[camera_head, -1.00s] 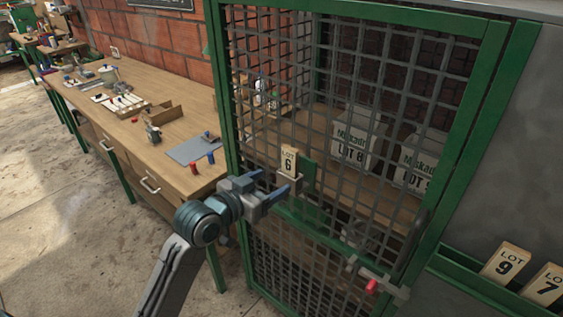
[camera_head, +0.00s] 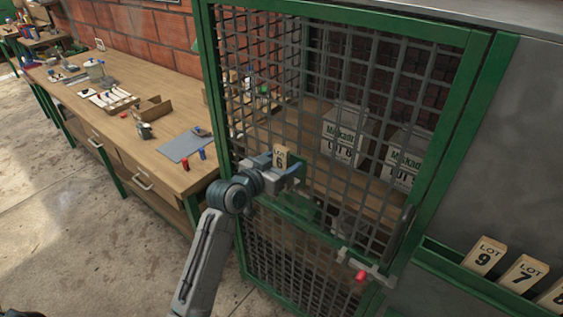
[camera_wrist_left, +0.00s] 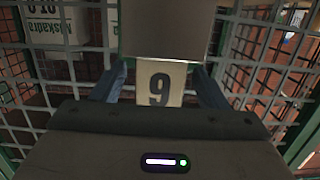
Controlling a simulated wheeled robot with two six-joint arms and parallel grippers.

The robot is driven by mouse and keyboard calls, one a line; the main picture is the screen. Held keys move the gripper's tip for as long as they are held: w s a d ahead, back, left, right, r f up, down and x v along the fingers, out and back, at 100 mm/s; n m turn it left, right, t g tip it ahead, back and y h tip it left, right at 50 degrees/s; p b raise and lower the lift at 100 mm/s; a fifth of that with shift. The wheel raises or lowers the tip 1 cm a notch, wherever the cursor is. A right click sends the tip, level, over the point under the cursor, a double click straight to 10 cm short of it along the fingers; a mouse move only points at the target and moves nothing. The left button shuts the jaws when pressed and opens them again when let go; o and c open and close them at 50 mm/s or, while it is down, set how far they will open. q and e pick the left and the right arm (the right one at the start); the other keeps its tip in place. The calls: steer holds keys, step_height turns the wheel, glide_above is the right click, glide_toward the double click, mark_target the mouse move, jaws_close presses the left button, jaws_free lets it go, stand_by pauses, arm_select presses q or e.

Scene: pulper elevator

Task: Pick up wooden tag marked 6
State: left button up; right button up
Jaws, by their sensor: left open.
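The wooden tag marked 6 (camera_head: 281,156) stands upright in a small holder on the green-framed mesh door. In the left wrist view the tag (camera_wrist_left: 160,84) appears upside down, its number reading like a 9, between the two blue fingers. My left gripper (camera_head: 293,172) is open at the holder, its body covering the tag's lower part in the head view. The fingers (camera_wrist_left: 161,90) lie on either side of the tag with small gaps; I cannot tell whether either touches it. My right gripper is not in view.
The mesh cage door (camera_head: 330,190) is upright behind the tag, with a latch with a red knob (camera_head: 361,276) at lower right. Boxes (camera_head: 345,135) stand inside. A green rail holds tags marked 9 (camera_head: 484,257) and 7 (camera_head: 524,273). A wooden workbench (camera_head: 150,95) stands left.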

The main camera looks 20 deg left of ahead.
arm_select(q)
steer(key=c, duration=1.1)
steer(key=shift+o, duration=0.2)
steer(key=shift+r, duration=0.1)
